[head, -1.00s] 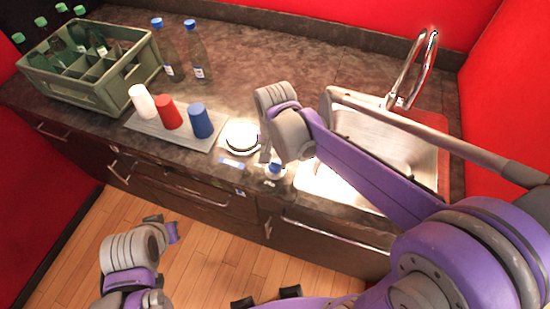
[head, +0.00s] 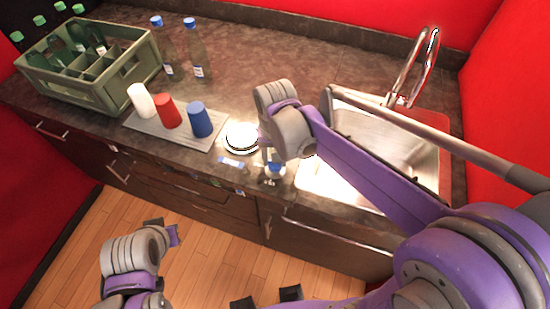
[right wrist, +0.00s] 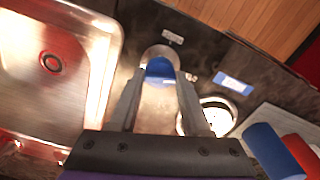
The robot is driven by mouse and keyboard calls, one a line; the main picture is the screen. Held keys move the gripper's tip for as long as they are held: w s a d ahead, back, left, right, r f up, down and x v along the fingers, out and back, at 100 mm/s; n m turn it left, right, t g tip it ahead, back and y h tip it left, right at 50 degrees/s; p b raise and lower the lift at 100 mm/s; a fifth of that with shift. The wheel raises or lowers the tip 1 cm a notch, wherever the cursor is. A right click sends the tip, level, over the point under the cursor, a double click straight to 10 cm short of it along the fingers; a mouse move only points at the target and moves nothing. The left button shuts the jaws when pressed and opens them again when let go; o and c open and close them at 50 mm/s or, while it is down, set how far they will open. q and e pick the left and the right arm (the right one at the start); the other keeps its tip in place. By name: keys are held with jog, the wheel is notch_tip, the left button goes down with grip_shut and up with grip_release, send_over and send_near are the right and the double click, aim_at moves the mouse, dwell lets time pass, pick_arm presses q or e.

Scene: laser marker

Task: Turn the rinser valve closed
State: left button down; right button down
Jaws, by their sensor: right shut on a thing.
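The rinser valve has a blue handle (right wrist: 160,68) on a round metallic base, near the counter's front edge. In the right wrist view the handle lies between the two fingers of my right gripper (right wrist: 160,78), which is shut on it. In the head view the valve (head: 276,171) is small and partly covered by my right gripper (head: 271,165). The round rinser (head: 242,137) is just left of it and also shows in the right wrist view (right wrist: 218,112). My left gripper (head: 173,236) hangs low at the left, away from the counter; its fingers are unclear.
A steel sink (head: 425,165) with a tall faucet (head: 405,75) lies to the right. White, red and blue cups (head: 200,119) stand on a grey mat (head: 150,128). Two bottles (head: 197,55) and a green crate (head: 115,90) are at the back left. A blue-white label (right wrist: 232,83) lies near the valve.

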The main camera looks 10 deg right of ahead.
jog(key=n, duration=0.3)
jog(key=shift+n+b, duration=0.3)
jog(key=shift+n, duration=0.1)
jog(key=n, duration=0.3)
jog(key=shift+n, duration=0.3)
jog(key=n, duration=0.3)
jog(key=shift+n+b, duration=0.3)
jog(key=shift+b, duration=0.1)
pick_arm(q)
jog(key=shift+s+f, duration=0.25)
jog(key=shift+f, duration=0.4)
jog(key=shift+s+f, duration=0.25)
jog(key=shift+f, duration=0.4)
pick_arm(e)
jog(key=shift+n, duration=1.6)
jog(key=shift+c, duration=1.8)
grip_release()
